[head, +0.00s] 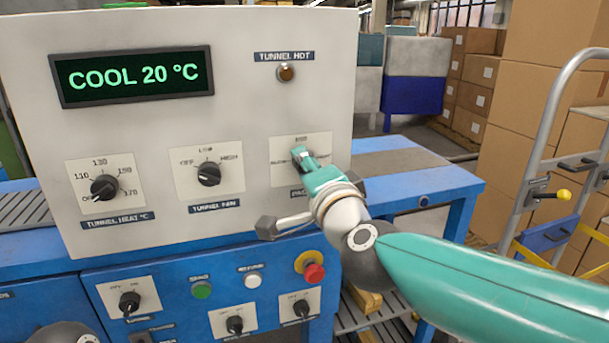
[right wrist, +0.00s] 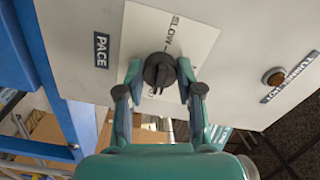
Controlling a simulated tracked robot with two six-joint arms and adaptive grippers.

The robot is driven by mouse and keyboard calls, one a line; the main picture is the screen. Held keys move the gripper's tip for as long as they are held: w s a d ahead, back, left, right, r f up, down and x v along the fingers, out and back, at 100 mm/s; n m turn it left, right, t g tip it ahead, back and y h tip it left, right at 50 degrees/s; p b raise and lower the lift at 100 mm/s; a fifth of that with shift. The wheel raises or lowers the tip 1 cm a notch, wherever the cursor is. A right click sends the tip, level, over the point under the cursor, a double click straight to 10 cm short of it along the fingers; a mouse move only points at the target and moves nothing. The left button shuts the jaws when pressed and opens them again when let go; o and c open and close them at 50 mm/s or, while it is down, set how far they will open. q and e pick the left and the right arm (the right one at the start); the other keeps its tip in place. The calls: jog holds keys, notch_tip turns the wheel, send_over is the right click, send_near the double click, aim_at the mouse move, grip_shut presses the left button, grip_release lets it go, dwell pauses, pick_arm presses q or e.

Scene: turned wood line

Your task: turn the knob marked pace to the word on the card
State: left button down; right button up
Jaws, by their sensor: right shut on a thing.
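The pace knob is a round black knob (right wrist: 160,70) on a pale square plate (right wrist: 185,35), beside the label PACE (right wrist: 101,50) in the right wrist view. My right gripper (right wrist: 160,76) is shut on it, one finger on each side. The knob's ridge runs roughly up and down there, with a light mark at its lower end, away from the word SLOW. In the head view my right gripper (head: 303,158) covers most of the knob and parts of the plate's words. I make out no card in either view. My left gripper is not in view.
The white panel (head: 235,105) also carries a display (head: 133,76) reading COOL 20 °C, the tunnel heat knob (head: 104,188), the tunnel fan knob (head: 209,174) and an amber lamp (head: 286,72). Below are more knobs and a red button (head: 314,273). Cartons and a trolley (head: 545,150) stand at right.

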jog(key=shift+d+f+m, duration=0.1)
jog(key=shift+f+m, duration=0.1)
jog(key=shift+m, duration=0.4)
jog(key=o, duration=1.1)
jog(key=shift+o, duration=0.2)
jog(key=shift+r, duration=0.1)
jog(key=v, duration=1.2)
